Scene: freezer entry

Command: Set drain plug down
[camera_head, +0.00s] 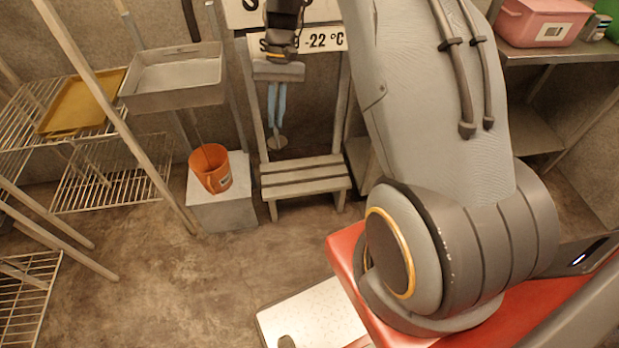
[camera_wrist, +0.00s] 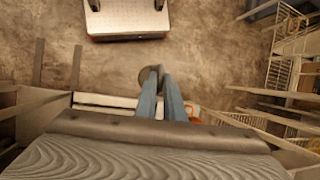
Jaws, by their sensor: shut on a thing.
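The drain plug (camera_head: 277,142) is a small grey disc at the lower end of my gripper in the head view. In the wrist view the plug (camera_wrist: 147,77) shows as a dark rounded shape, partly hidden by the blue fingers. My gripper (camera_head: 277,124) points down with its long blue fingers close together, shut on the plug. Its fingertips also show in the wrist view (camera_wrist: 160,74). In the head view the plug appears above the slatted bench (camera_head: 305,176), and I see no contact between them.
A metal sink basin (camera_head: 150,98) is at the left. Below it an orange bucket (camera_head: 211,180) sits on a grey block (camera_head: 222,215). Wire racks (camera_head: 112,188) stand further left, one with a yellow tray (camera_head: 84,103). A pink box (camera_head: 542,24) rests on the right shelf.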

